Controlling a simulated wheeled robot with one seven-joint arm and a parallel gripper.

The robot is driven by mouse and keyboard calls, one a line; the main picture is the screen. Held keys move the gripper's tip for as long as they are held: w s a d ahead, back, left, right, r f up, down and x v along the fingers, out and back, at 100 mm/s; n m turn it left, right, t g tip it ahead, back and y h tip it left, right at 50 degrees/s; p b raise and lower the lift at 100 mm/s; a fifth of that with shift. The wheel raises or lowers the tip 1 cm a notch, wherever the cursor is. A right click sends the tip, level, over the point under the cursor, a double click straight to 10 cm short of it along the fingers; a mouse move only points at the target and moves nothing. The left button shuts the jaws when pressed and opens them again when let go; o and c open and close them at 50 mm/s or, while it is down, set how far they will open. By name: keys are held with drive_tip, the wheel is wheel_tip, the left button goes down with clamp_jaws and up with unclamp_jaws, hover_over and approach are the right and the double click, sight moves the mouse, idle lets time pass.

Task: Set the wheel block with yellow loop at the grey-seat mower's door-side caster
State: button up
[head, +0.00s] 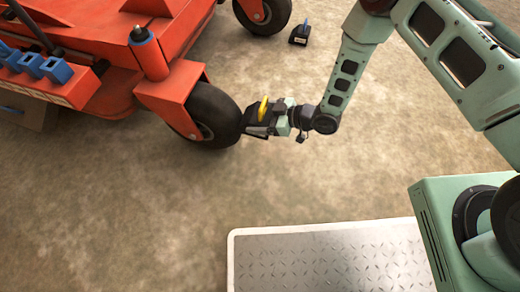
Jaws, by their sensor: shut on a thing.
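The wheel block with the yellow loop (258,119) is a dark block against or very close to the right side of a black caster wheel (213,118). My gripper (276,119) is shut on the block from the right and hides part of it. The caster sits under an orange fork at the near corner of an orange mower (105,55). The mower's seat is out of view. I cannot tell whether the block rests fully on the floor.
Another dark block with a blue loop (299,35) stands on the floor beside the farther caster (264,14). Blue parts (55,68) sit on the mower's left side. A tread-plate platform (325,260) lies at the bottom. The brown floor between is clear.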

wheel_tip(320, 180, down, 19)
drive_tip(key=b, duration=0.9)
drive_tip(key=shift+r, duration=0.2)
drive_tip(key=shift+b, duration=0.3)
drive_tip(key=shift+f, duration=0.2)
drive_tip(key=o, duration=1.2)
drive_tip(key=shift+o, duration=0.2)
drive_tip(key=shift+r, duration=0.1)
